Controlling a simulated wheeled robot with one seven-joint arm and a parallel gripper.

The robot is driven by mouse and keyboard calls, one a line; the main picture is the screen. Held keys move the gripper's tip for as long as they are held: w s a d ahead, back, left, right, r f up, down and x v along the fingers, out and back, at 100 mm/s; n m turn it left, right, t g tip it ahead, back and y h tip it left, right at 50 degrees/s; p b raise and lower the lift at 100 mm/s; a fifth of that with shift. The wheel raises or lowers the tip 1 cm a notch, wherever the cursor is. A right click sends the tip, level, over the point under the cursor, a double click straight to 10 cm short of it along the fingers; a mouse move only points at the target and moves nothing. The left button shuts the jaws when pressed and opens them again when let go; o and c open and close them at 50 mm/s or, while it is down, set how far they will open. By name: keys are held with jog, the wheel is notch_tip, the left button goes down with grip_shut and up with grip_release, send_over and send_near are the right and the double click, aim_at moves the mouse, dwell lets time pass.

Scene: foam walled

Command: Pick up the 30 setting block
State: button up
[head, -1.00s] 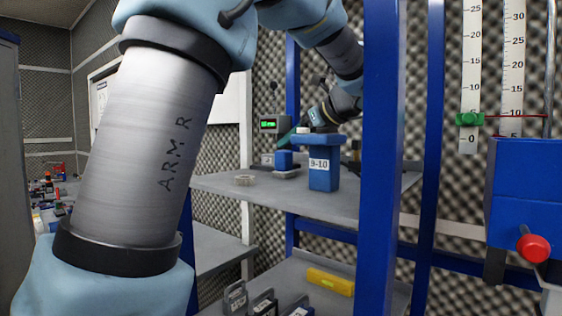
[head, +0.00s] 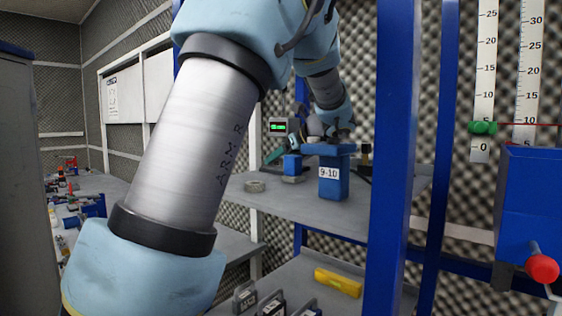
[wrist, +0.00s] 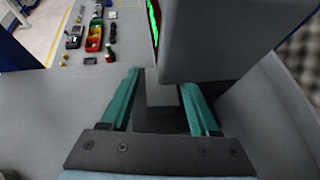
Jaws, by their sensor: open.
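My gripper (wrist: 160,105) is open, its two teal fingers apart. In the wrist view a small grey block-like part (wrist: 161,97) shows between the fingers, below a large grey body (wrist: 215,40); I cannot tell if the fingers touch it. In the head view one teal finger (head: 275,153) shows on the upper shelf, left of a small blue block (head: 292,164) on a grey base. No label reading 30 is legible. Several dark labelled blocks, one of them here (head: 245,298), stand on the lower shelf, partly cut off by the picture edge.
A blue container labelled 9-10 (head: 334,178) and a small ring (head: 255,186) stand on the upper shelf (head: 300,205). A green-lit readout (head: 278,127) is behind. A yellow level (head: 338,282) lies below. A blue post (head: 398,150) stands right of my arm.

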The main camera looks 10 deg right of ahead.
grip_shut()
dwell(0.4)
